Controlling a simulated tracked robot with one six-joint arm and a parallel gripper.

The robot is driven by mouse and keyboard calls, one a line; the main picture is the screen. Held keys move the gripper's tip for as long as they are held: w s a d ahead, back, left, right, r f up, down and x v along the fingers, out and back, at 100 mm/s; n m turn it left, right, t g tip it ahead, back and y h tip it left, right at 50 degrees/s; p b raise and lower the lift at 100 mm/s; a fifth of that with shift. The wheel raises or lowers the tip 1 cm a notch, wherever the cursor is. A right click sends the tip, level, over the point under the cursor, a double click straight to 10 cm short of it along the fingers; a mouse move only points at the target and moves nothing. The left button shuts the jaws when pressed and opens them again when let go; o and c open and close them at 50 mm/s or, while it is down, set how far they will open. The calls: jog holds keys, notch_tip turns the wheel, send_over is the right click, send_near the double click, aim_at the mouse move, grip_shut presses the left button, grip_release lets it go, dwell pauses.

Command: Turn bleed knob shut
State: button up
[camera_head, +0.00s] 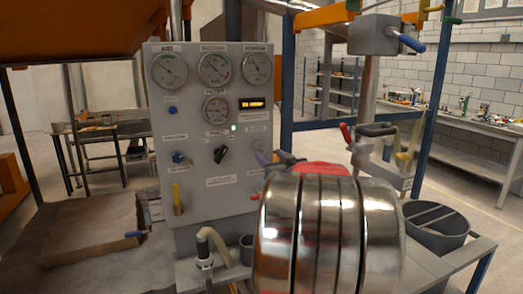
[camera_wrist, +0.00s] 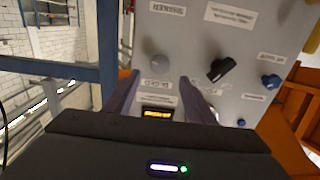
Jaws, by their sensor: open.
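The bleed knob (camera_wrist: 160,63) is a round grey knob on the pale grey control panel (camera_head: 205,195). In the wrist view it sits just beyond and between the fingertips of my gripper (camera_wrist: 160,77), beside a label that seems to read BLEED. The two purple-grey fingers are apart, one on each side, with nothing held. I cannot tell whether they touch the panel.
A black knob (camera_wrist: 220,68) and a blue knob (camera_wrist: 270,80) stand beside it. The panel also carries several gauges (camera_head: 214,67), a lit display (camera_head: 252,103) and a yellow handle (camera_head: 177,198).

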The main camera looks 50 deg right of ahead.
aim_at(260, 147)
jog(key=shift+x, duration=3.95)
jog(key=shift+c, duration=0.3)
jog(key=c, duration=1)
jog(key=shift+o, duration=0.2)
